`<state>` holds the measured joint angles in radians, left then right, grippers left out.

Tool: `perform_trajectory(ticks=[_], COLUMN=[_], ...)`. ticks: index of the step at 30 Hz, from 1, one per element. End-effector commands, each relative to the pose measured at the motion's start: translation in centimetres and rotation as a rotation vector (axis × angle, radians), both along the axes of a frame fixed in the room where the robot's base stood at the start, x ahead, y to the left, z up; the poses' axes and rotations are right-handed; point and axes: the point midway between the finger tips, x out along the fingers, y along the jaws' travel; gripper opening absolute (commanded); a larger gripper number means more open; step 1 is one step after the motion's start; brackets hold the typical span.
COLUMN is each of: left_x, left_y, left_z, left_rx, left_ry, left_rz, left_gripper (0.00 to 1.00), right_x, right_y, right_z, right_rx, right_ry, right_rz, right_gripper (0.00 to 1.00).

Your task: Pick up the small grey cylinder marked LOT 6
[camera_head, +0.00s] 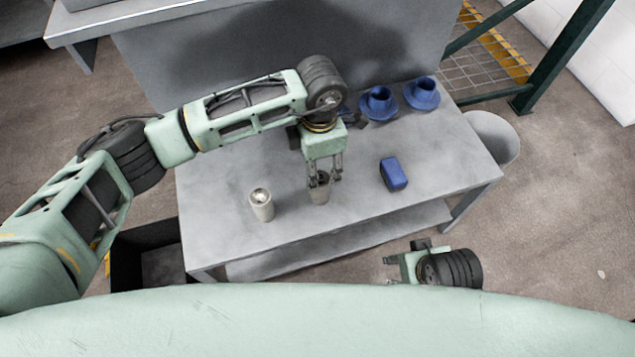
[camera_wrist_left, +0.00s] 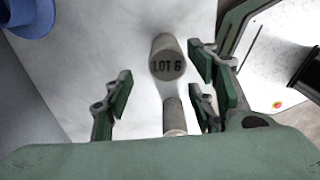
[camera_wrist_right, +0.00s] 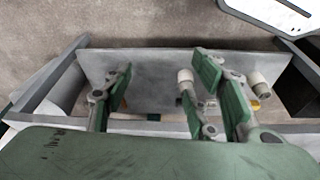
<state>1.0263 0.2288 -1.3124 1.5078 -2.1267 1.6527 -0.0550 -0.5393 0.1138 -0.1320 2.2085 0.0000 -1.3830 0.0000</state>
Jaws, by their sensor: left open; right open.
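The grey cylinder marked LOT 6 (camera_wrist_left: 167,57) shows in the left wrist view, its dark lettering facing the camera. A second pale cylinder (camera_wrist_left: 174,117) is below it in that picture, partly behind my palm. My left gripper (camera_wrist_left: 160,90) is open, with its fingers spread to either side. In the head view my left gripper (camera_head: 325,180) points down over a small grey cylinder (camera_head: 319,196), which its fingers partly hide. Another pale cylinder (camera_head: 261,207) stands to the left. The head view shows no readable marking. My right gripper (camera_wrist_right: 160,85) is open and empty, in front of the table.
A dark open bin (camera_head: 150,255) stands at the front left. The table's right front is clear.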

Motion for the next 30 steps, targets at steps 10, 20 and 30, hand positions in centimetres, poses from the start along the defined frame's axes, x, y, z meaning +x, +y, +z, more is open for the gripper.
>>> perform_trajectory(ticks=[10, 20, 30], left_x=[-0.6, -0.2, -0.1], left_y=[-0.4, -0.2, -0.1], left_z=[-3.7, -8.2, -9.1], left_rx=[-0.012, -0.015, -0.015], left_ry=[0.016, 0.016, 0.014], left_rz=[-0.004, -0.006, -0.005], left_gripper=[0.52, 0.52, 0.52], right_x=[-0.3, -1.2, -1.4], right_y=[-0.1, -0.3, -0.3], right_z=[2.2, 5.0, 5.5], right_rx=[0.001, 0.001, 0.000], right_ry=[-0.018, -0.032, -0.034], right_rz=[-0.002, -0.004, -0.005], right_gripper=[0.53, 0.53, 0.53])
